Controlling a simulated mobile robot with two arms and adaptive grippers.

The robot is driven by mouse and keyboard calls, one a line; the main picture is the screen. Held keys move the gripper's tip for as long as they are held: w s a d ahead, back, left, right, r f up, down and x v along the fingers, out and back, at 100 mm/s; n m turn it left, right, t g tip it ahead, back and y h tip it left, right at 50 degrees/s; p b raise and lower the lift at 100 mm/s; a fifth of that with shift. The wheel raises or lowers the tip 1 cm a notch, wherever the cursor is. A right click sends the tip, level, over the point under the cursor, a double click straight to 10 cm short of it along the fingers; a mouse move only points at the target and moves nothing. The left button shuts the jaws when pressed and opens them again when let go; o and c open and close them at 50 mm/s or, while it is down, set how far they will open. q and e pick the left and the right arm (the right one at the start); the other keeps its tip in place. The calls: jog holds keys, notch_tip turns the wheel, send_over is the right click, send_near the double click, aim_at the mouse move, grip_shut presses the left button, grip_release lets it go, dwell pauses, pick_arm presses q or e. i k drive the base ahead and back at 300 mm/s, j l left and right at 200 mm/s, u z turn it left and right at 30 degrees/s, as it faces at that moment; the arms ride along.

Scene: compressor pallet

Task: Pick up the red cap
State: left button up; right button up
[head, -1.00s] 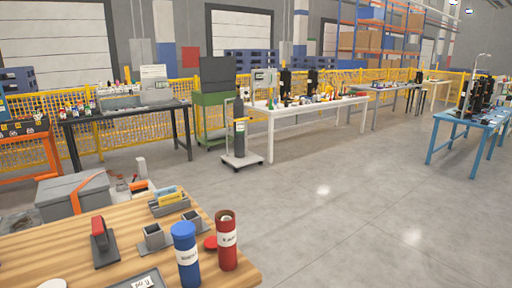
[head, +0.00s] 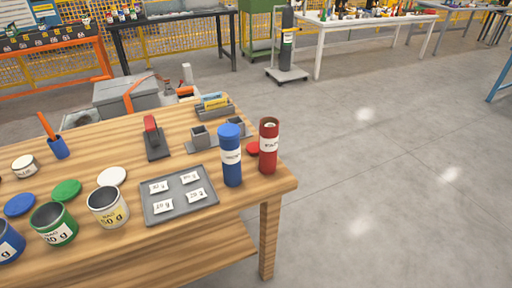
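The red cap (head: 252,148) is a small flat red disc lying on the wooden workbench (head: 262,191) near its right end. It lies just left of the red tube (head: 268,160), which partly hides it. The red tube stands upright with a white label, and its top looks open. A blue tube (head: 231,166) with a blue top stands upright to the left of the cap. Neither of my grippers is in view.
A grey tray (head: 178,217) with several white packets lies left of the tubes. Grey holders (head: 200,137) stand behind them. Open cans (head: 108,208) and loose lids (head: 66,190) are on the left. The floor (head: 380,200) to the right is clear.

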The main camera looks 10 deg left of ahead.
aim_at(252, 148)
jog(key=i+l, duration=0.25)
jog(key=i, duration=0.15)
jog(key=i+l, duration=0.2)
jog(key=i, duration=0.2)
jog(key=u, duration=0.05)
